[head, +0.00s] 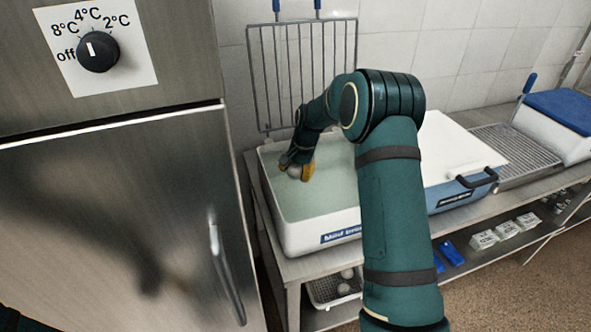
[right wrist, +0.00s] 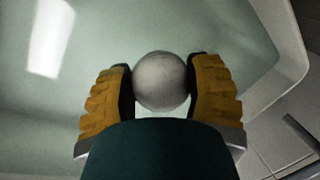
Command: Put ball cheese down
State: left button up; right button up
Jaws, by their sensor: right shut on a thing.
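The ball cheese (right wrist: 161,81) is a whitish-grey ball between the yellow-padded fingers of my right gripper (right wrist: 161,85) in the right wrist view. The gripper is shut on it. In the head view the right gripper (head: 296,170) holds the ball (head: 294,172) over the white tub (head: 300,240) of pale greenish liquid, inside its rim. I cannot tell whether the ball touches the liquid. My left gripper does not show.
A steel fridge (head: 120,220) with a dial stands at the left. A perforated basket (head: 325,292) with balls sits on the shelf below.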

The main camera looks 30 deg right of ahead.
jog(key=o, duration=1.2)
jog(key=shift+r, duration=0.1)
jog(key=shift+r+p, duration=0.3)
jog(key=shift+r, duration=0.05)
jog(key=p+v, duration=0.1)
jog(key=v, duration=1.1)
jog(key=shift+r, duration=0.15)
